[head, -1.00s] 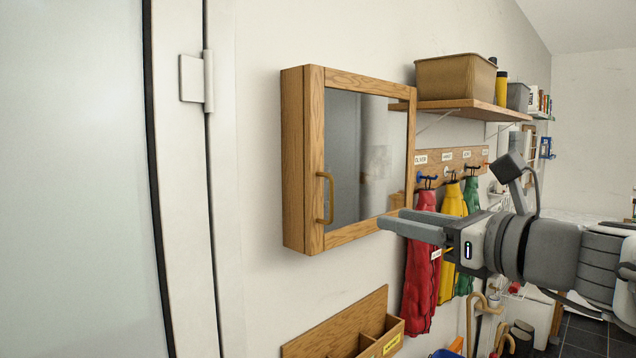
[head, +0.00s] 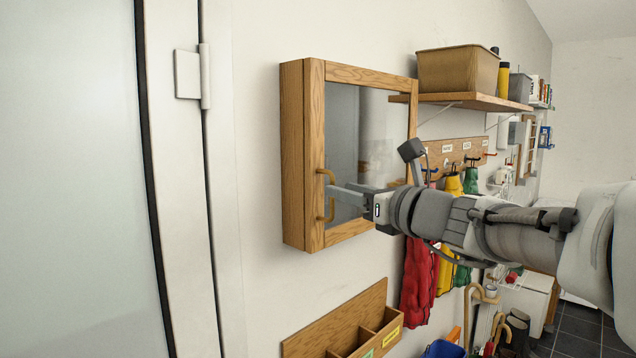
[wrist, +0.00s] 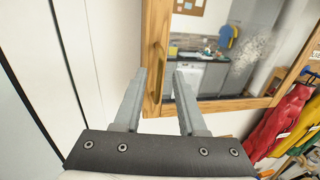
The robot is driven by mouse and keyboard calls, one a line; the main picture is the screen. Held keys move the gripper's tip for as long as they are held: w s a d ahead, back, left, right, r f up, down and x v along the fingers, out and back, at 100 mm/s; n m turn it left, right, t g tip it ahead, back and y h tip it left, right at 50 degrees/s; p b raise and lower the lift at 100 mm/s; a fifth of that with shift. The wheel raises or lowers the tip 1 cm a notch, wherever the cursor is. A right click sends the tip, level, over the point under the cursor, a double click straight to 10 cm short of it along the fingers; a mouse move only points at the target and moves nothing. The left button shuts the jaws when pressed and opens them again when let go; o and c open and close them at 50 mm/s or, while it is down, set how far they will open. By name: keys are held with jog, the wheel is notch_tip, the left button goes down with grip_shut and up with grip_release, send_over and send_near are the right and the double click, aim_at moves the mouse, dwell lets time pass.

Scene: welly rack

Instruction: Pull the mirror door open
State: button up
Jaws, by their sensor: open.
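The mirror door (head: 343,110) is the wood-framed front of a shallow wall cabinet (head: 293,150), and it looks shut. A brass-coloured bar handle (head: 331,207) stands upright on the left side of its frame. My gripper (head: 340,196) is open and empty, with its fingertips close to the handle in the head view. In the wrist view my gripper (wrist: 168,75) points at the door's left frame, with the handle (wrist: 157,68) seen between or just beyond the two fingers. I cannot tell whether a finger touches it. My fingers hide part of the handle's middle in the head view.
A white door with a hinge (head: 193,75) is at the left. A shelf (head: 470,101) with a brown bin (head: 457,73) is right of the cabinet. Aprons (head: 420,283) hang below it. A wooden wall box (head: 345,330) is under the cabinet, with bare wall between.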

aim_at(332, 219)
jog(key=shift+p+x, duration=0.3)
jog(key=shift+x, duration=1.95)
grip_shut()
